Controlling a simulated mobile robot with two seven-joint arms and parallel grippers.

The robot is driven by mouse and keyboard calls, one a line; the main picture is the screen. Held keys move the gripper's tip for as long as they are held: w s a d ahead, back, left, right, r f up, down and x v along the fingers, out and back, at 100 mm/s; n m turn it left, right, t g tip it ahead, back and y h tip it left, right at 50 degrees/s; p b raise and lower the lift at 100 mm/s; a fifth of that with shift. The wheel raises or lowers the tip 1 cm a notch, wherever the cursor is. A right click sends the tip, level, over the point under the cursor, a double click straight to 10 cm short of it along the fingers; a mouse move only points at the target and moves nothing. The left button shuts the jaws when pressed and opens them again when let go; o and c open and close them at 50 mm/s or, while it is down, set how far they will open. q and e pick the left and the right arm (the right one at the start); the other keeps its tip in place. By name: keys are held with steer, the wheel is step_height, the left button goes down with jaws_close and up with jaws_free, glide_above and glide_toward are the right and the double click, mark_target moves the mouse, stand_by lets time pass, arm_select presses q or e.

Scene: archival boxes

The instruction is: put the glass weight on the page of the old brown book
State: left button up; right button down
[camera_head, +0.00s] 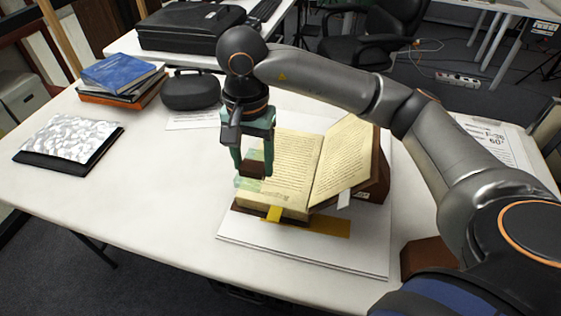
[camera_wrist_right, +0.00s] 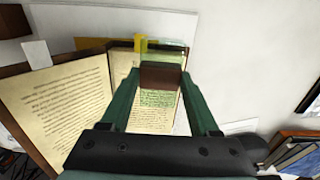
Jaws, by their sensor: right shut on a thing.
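The glass weight (camera_head: 246,184) is a clear pale-green slab with a brown block at its middle. My right gripper (camera_head: 253,171) is shut on the brown block, pointing down at the left page of the old brown book (camera_head: 292,160). In the right wrist view the glass weight (camera_wrist_right: 162,52) shows around the block between the fingertips (camera_wrist_right: 160,76), and the page text (camera_wrist_right: 152,118) shows through it. The glass overlaps the page's outer edge in the head view; whether it touches the page is unclear. The book lies open, its right page (camera_head: 346,160) raised. My left gripper is out of view.
The book stands on a white board (camera_head: 300,258) with a yellow strip (camera_head: 318,226) at its front. The front-left table is clear.

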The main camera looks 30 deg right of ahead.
steer(key=w+d+f, duration=0.3)
steer(key=w+d, duration=0.1)
steer(key=d, duration=0.2)
glide_above(278, 171)
steer(key=a, duration=0.1)
steer(key=f, duration=0.4)
steer(key=shift+s+f, duration=0.1)
steer(key=shift+s, duration=0.2)
steer(key=shift+w+d+f, duration=0.3)
steer(key=shift+d+f, duration=0.15)
steer(key=shift+f, duration=0.2)
step_height(278, 171, down, 3)
steer(key=shift+d+f, duration=0.1)
steer(key=shift+f, duration=0.1)
steer(key=shift+c, duration=0.6)
jaws_free()
steer(key=shift+r, duration=0.1)
step_height(278, 171, up, 12)
